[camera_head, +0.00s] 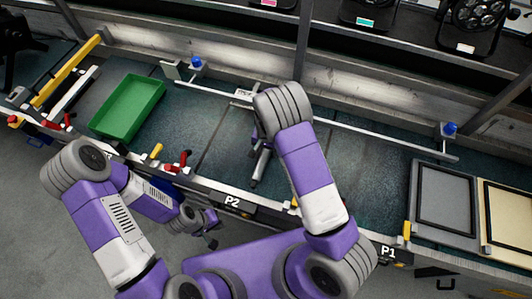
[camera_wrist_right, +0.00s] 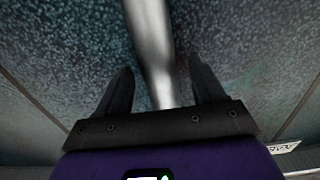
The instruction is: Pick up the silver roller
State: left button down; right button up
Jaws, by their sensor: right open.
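The silver roller (camera_wrist_right: 148,30) is a shiny cylinder in the right wrist view. It runs from the top edge down between the two dark fingers of my right gripper (camera_wrist_right: 160,72), which is open, with a gap on each side. In the head view part of the roller (camera_head: 262,164) shows on the dark table beside my right wrist, which hides the rest. My left gripper (camera_head: 210,232) hangs low in front of the table, away from the roller; its finger opening is too small to judge.
A green tray (camera_head: 128,108) lies on the table to the left. A grey framed panel (camera_head: 445,197) and a cream panel (camera_head: 507,212) lie at the right. A metal rail (camera_head: 370,136) with blue knobs runs along the back. Red and yellow clamps (camera_head: 178,161) sit near the front edge.

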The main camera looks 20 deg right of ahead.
jog(key=shift+c, duration=0.4)
jog(key=c, duration=1.2)
